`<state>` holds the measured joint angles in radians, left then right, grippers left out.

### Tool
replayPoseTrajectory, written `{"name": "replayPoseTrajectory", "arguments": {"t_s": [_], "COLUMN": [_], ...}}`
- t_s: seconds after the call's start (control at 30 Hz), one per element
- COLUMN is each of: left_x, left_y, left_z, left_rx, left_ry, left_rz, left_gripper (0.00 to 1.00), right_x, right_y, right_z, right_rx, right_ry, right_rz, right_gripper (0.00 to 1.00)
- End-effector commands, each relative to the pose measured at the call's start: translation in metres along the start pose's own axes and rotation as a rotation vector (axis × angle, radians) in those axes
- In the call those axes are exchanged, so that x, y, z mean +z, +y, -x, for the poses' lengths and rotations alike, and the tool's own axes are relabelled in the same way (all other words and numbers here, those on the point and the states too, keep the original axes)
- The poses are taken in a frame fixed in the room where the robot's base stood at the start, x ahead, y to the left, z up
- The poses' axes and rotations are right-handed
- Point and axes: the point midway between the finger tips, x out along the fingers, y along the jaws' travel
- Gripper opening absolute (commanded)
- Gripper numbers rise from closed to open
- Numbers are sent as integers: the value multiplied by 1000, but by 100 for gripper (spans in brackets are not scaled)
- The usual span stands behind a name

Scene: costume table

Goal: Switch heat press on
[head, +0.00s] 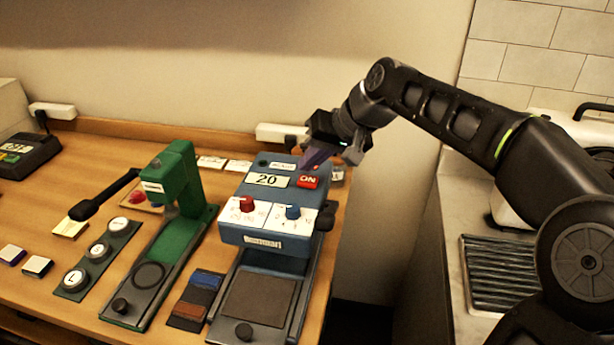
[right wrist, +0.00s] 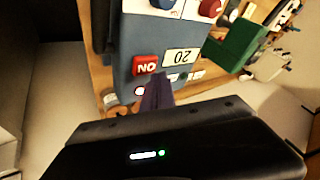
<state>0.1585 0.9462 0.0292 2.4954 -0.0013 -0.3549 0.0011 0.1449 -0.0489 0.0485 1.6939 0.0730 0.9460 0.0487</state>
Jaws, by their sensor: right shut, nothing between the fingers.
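The heat press (head: 262,232) is a blue machine on the wooden table, with a display reading 20, a red knob, a blue knob and a red ON switch (head: 307,182). The ON switch also shows in the right wrist view (right wrist: 145,64), beside the display (right wrist: 182,57). My right gripper (head: 306,163) is shut and empty, with its purple fingertips at the back of the press's top, just behind the switch. In the right wrist view the fingertips (right wrist: 155,88) are close to the switch; I cannot tell whether they touch the press. My left gripper is not in view.
A green press (head: 172,220) with a long black handle stands left of the heat press. Coloured swatches (head: 196,300) lie between them. A dark device (head: 25,150) sits at the far left. A counter with a ribbed grey tray (head: 490,270) is on the right, past a gap.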

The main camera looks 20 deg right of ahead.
Motion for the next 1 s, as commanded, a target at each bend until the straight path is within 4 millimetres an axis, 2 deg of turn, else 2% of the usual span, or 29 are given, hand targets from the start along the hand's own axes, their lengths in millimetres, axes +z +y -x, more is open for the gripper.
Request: {"name": "replayPoseTrajectory", "arguments": {"t_s": [0.23, 0.7, 1.0], "left_x": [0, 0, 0], "left_y": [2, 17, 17], "left_z": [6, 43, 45], "left_rx": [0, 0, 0], "left_ry": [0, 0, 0], "left_rz": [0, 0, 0], "left_gripper": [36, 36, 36], "right_x": [-4, -25, -26], "right_y": [-4, -24, -26], "right_z": [6, 46, 48], "right_rx": [0, 0, 0], "right_ry": [1, 1, 0], "right_rz": [0, -1, -1], "right_gripper": [0, 0, 0]}}
